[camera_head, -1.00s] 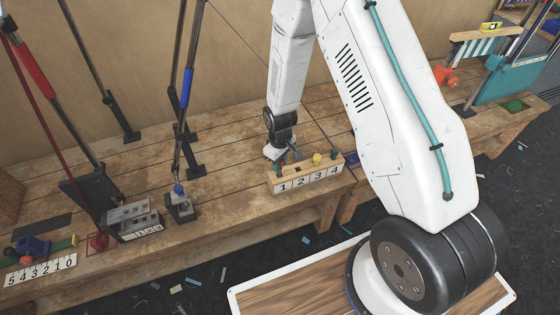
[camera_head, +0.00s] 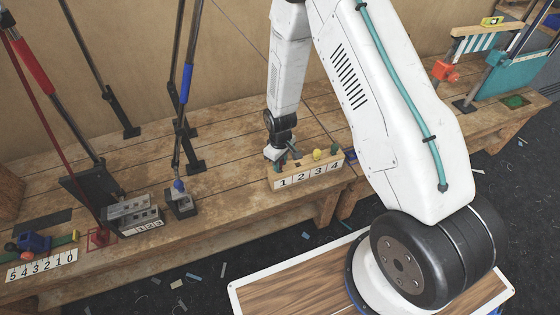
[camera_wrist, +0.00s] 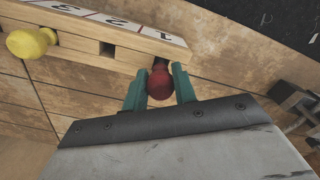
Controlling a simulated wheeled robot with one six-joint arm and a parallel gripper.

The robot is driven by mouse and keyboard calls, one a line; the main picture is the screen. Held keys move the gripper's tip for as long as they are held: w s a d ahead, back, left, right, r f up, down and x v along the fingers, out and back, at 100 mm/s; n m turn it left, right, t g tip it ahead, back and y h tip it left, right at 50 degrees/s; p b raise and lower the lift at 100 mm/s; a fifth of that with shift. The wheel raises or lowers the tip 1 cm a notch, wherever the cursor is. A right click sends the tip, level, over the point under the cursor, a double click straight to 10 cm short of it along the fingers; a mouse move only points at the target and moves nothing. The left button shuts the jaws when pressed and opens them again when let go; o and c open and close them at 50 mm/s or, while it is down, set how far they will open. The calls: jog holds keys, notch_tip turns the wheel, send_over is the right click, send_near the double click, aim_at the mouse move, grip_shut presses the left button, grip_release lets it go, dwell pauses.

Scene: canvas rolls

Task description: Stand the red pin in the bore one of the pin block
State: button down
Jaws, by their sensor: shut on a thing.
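The wooden pin block (camera_head: 306,175) sits near the front edge of the bench, its number strip facing front. The block also fills the upper left of the wrist view (camera_wrist: 75,42), with its numbers upside down. My gripper (camera_wrist: 160,85) is shut on the red pin (camera_wrist: 160,84), its teal fingers on either side of the round head. The pin is at the bore by number 1; how deep it sits cannot be told. In the head view my gripper (camera_head: 284,158) is at the block's left end, and the red pin cannot be made out there.
The bore at two (camera_wrist: 107,48) looks empty. A grey numbered block (camera_head: 132,215) and a blue-knobbed fixture (camera_head: 180,200) stand to the left on the bench (camera_head: 225,190).

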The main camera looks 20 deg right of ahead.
jog(key=shift+f, duration=0.85)
jog(key=c, duration=1)
grip_release()
jog(key=shift+c, duration=0.2)
notch_tip(320, 180, up, 8)
jog(key=shift+f, duration=0.1)
jog(key=s+d+r+m, duration=0.1)
jog(key=s+r+m, duration=0.1)
jog(key=s+r, duration=0.8)
jog(key=s+d+r+m+t, duration=0.1)
jog(key=s+r+m, duration=0.1)
jog(key=s+r, duration=0.8)
jog(key=s+d+r+m, duration=0.1)
jog(key=s+r, duration=0.8)
jog(key=r, duration=1)
jog(key=shift+s+r+m, duration=0.35)
jog(key=shift+s+m, duration=0.05)
jog(key=shift+m, duration=0.1)
